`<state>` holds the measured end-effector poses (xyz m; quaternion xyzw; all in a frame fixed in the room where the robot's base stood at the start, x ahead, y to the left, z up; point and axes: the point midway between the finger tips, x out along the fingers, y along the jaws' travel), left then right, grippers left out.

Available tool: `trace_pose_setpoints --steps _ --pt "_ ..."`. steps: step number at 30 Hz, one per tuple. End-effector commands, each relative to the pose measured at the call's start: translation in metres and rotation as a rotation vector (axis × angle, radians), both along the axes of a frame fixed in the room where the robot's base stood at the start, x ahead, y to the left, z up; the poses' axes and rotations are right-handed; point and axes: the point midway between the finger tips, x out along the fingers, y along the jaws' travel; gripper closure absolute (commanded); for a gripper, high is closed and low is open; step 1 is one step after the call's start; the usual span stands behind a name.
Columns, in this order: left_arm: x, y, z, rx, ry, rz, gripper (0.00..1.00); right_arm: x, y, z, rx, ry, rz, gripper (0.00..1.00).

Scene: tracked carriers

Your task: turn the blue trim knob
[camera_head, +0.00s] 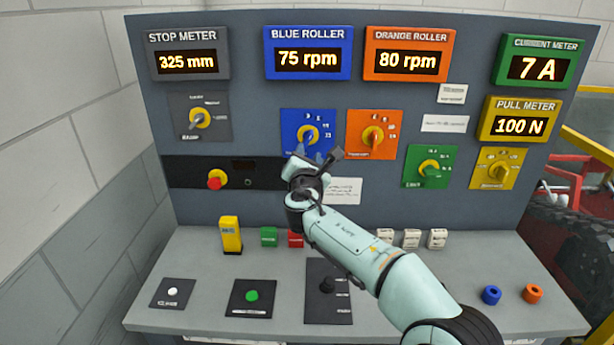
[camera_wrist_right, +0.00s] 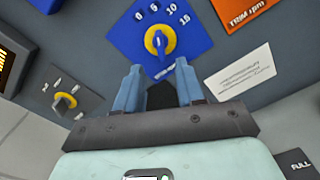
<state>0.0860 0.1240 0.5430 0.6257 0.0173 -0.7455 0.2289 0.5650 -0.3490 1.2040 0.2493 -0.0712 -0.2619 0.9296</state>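The blue trim knob (camera_head: 309,135) has a yellow round base and a blue pointer handle. It sits on a blue plate (camera_head: 290,121) on the upright panel. In the right wrist view the knob (camera_wrist_right: 160,41) is just beyond my fingertips, beside a scale reading 0, 5, 10 and 15. My right gripper (camera_head: 317,154) is in front of the panel, just below the knob. In the wrist view my right gripper (camera_wrist_right: 159,72) has its two blue fingers apart with nothing between them. The lower edge of the blue plate is partly hidden. My left gripper is not in view.
An orange knob plate (camera_head: 356,120) stands close on the right. A red stop button (camera_head: 215,183) is lower left. Meters line the panel's top; the blue roller meter (camera_head: 308,52) reads 75 rpm. A yellow block (camera_head: 230,235) and several small blocks stand on the desk.

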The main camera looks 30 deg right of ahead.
Motion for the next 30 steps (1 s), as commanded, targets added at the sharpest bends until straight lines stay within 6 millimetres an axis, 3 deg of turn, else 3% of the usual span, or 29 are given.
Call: trace_pose_setpoints --steps 3,9,26,30 --pt "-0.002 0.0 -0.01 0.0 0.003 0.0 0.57 -0.02 0.012 -0.001 0.001 -0.001 0.001 0.62" --pt "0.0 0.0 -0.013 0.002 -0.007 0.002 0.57 -0.037 0.023 0.0 0.001 -0.001 0.001 0.62" --pt "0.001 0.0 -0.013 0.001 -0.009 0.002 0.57 -0.04 0.025 0.001 0.0 -0.001 -0.001 0.62" --pt "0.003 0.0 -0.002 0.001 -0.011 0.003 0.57 -0.04 0.025 0.013 0.0 -0.004 -0.001 0.62"
